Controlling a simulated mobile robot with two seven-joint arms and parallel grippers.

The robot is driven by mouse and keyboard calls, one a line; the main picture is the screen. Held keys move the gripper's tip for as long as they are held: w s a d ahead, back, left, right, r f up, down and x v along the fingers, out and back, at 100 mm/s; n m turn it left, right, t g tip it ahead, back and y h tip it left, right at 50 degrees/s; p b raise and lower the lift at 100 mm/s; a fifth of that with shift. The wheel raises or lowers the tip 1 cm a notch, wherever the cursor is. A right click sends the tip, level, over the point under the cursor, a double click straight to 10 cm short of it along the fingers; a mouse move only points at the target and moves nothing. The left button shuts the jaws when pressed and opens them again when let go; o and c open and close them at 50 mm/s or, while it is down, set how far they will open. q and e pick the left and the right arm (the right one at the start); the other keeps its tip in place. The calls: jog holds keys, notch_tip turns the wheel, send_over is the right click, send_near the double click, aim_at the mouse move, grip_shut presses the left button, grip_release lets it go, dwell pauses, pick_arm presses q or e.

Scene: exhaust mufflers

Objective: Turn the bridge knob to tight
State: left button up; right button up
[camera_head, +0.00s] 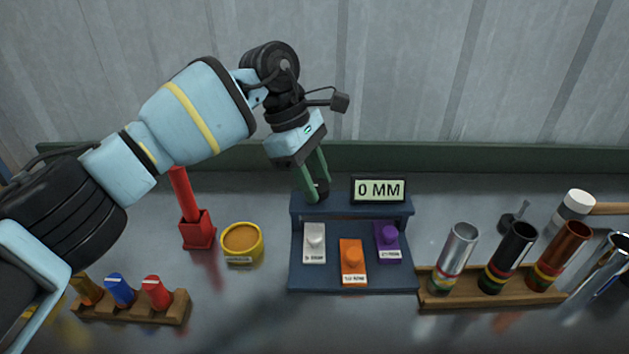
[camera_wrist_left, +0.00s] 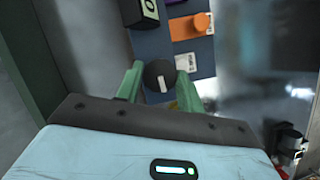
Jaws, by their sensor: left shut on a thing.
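The bridge knob (camera_wrist_left: 159,76) is a round black knob with a white mark, on the left part of the blue stand's raised back ledge. My left gripper (camera_head: 319,190) reaches down to it from above, its green fingers on either side of the knob. In the left wrist view my left gripper (camera_wrist_left: 160,84) is shut on the knob, and the white mark points towards the gripper's palm. In the head view the fingers hide much of the knob (camera_head: 319,192). The display (camera_head: 378,190) beside it reads "0 MM". I see no tight label. My right gripper is not in view.
The blue stand (camera_head: 297,272) carries white (camera_head: 314,243), orange (camera_head: 351,262) and purple (camera_head: 387,242) blocks. A red post (camera_head: 197,228) and yellow tin (camera_head: 242,242) stand left. A wooden rack (camera_head: 530,297) of metal tubes stands right. Another rack (camera_head: 180,308) is front left.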

pick_arm(q)
jog(key=shift+m, duration=0.4)
jog(key=o, duration=1)
jog(key=v, duration=0.7)
jog(key=shift+w+r, duration=0.15)
jog(key=shift+r, duration=0.2)
